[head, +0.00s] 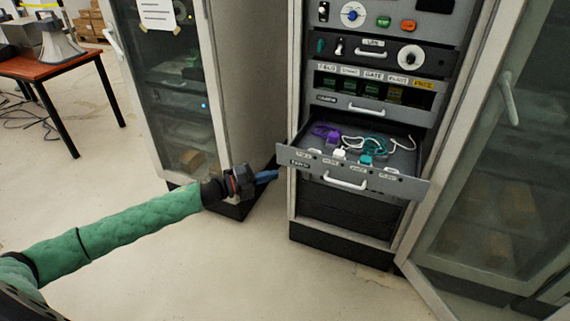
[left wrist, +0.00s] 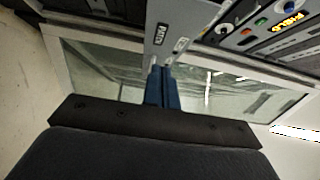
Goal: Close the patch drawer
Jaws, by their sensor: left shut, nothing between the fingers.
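The patch drawer (head: 400,183) is a grey drawer, pulled out of the middle rack, with a white handle on its front. Purple, white and teal cables (head: 366,158) lie inside it. My left gripper (head: 274,175) is shut and empty, its blue fingers pointing at the left end of the drawer front. In the left wrist view, the shut fingers (left wrist: 162,70) reach up to the grey labelled drawer front (left wrist: 183,22). I cannot tell whether they touch it. My right gripper is not in view.
The rack's glass door (head: 500,150) stands open on the right. Another glass-fronted cabinet (head: 180,85) stands to the left. More panels with knobs and labels (head: 370,85) sit above the drawer. A red-brown table (head: 50,66) is at the far left. The floor in front is clear.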

